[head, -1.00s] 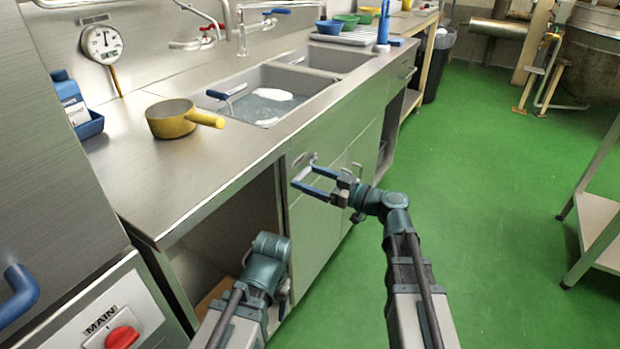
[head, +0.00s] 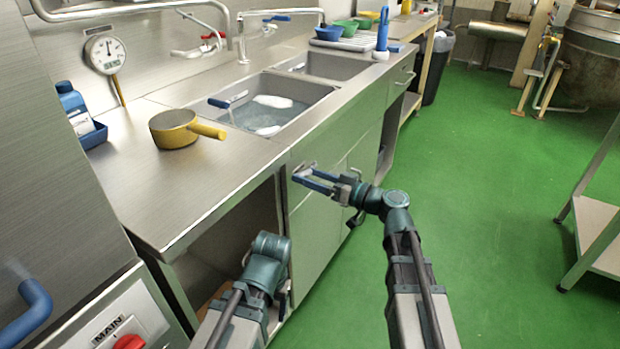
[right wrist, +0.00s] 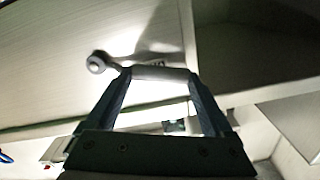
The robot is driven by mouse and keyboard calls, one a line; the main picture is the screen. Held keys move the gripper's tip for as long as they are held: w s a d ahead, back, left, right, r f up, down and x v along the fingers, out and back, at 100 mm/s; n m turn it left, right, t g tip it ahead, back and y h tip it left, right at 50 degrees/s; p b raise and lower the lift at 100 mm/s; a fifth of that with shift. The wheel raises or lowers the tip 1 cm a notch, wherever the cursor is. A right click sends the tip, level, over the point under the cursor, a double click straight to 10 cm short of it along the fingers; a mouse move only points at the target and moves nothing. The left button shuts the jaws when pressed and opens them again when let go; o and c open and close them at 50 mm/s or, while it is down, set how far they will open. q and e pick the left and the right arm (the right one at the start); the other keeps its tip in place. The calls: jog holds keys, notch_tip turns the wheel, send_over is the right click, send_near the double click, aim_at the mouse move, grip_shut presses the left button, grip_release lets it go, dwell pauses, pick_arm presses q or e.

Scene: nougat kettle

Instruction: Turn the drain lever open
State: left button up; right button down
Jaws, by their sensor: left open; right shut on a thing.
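The drain lever (right wrist: 160,73) is a short grey bar with a round knob at its left end in the right wrist view. It lies across between the two fingers of my right gripper (right wrist: 160,82), in front of a pale panel with a small dark label. In the head view, my right gripper (head: 303,178) has blue fingers against the cabinet front below the sink, shut on the lever's small grey end. My left gripper (head: 283,298) is low by the open cabinet bay; its fingers are mostly hidden by its wrist.
The steel counter (head: 200,190) has a sink (head: 325,88) with water and a white object in it. A yellow pan (head: 175,130) stands on the counter near the sink. A red MAIN switch (head: 130,342) is at lower left. The green floor (head: 480,180) at right is open.

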jog(key=r+m, duration=0.1)
jog(key=w+r+m+p, duration=0.1)
jog(key=d+m+p, duration=0.1)
jog(key=shift+w+r+m, duration=0.15)
jog(key=shift+r+m, duration=0.25)
jog(key=w+d+r+m+p, duration=0.2)
jog(key=w+d+m+p, duration=0.1)
jog(key=m, duration=0.7)
jog(key=shift+w+d+r, duration=0.4)
jog(key=shift+w+d, duration=0.1)
jog(key=shift+w, duration=0.8)
jog(key=shift+m, duration=0.3)
grip_release()
jog(key=shift+d, duration=0.1)
jog(key=v, duration=1.3)
jog(key=shift+s+d, duration=0.25)
